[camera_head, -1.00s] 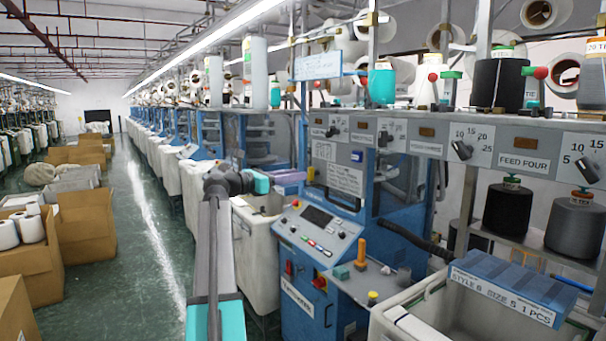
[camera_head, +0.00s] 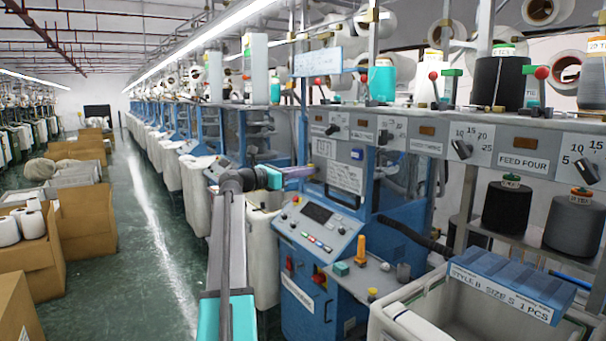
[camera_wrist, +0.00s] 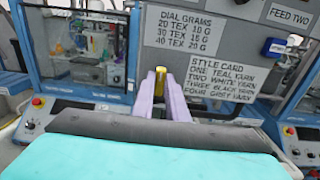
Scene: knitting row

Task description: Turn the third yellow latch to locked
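My gripper (camera_head: 312,171) has two lilac fingers and reaches right to the front of the blue knitting machine, just below the grey label rail. In the wrist view my gripper (camera_wrist: 160,76) has its fingertips on either side of a small yellow upright piece, which looks like a yellow latch (camera_wrist: 160,74). The fingers are close to it. I cannot tell whether they press on it or only stand around it. The latch's lower part is hidden by the fingers. Its locked or unlocked marks cannot be read. No other yellow latch can be made out clearly.
A control panel (camera_head: 318,216) with buttons sits below the arm. The aisle (camera_head: 140,240) at left is open.

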